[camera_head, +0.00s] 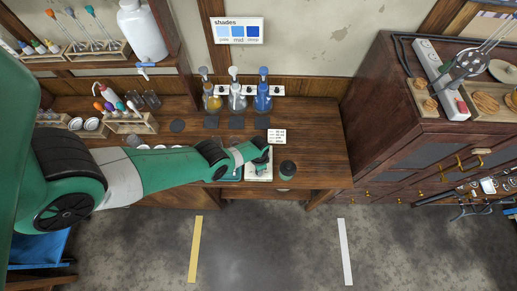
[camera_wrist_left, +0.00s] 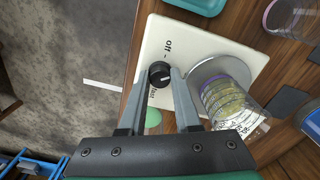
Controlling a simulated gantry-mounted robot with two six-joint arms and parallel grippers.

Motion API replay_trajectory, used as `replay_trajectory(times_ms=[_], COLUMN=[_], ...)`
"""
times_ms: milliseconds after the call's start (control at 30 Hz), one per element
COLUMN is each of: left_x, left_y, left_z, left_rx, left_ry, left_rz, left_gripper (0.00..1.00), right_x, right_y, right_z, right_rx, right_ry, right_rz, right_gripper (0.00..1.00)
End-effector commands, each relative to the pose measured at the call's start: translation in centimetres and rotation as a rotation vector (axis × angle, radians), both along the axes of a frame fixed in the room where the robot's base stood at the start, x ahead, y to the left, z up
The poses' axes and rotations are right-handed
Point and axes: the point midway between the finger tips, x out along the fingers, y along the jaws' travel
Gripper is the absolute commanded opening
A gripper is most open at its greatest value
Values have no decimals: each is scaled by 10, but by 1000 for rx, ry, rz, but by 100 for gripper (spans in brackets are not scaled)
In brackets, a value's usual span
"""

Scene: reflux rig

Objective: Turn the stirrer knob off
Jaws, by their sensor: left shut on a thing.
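The white stirrer (camera_head: 258,175) stands near the front edge of the wooden bench. In the left wrist view its white top (camera_wrist_left: 190,42) shows the word "off" and a round black knob (camera_wrist_left: 159,72) with a pale mark. The way the mark points is hard to tell. My left gripper (camera_wrist_left: 160,72) is closed on the knob, one finger on each side; in the head view (camera_head: 264,158) it is over the stirrer. A glass flask (camera_wrist_left: 228,100) with yellowish contents is on the stirrer's round plate (camera_wrist_left: 208,70). My right gripper is not in view.
Several coloured flasks (camera_head: 238,96) line the back of the bench under a shades chart (camera_head: 237,30). Dark coasters (camera_head: 240,122) lie before them. A tube rack (camera_head: 130,122) is at left.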

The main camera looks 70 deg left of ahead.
Motion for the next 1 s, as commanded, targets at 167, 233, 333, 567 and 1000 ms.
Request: replay_trajectory(times_ms=[167,233,333,567,1000], left_x=[0,0,0,0,0], left_y=[0,0,0,0,0], left_z=[0,0,0,0,0], left_rx=[0,0,0,0,0], left_ry=[-1,-1,-1,-1,-1], left_rz=[167,233,328,546,869], left_gripper=[0,0,0,0,0], right_x=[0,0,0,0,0], right_y=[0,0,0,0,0], right_z=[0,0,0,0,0], right_rx=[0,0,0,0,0], right_ry=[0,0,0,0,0], right_rz=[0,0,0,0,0], right_gripper=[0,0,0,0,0])
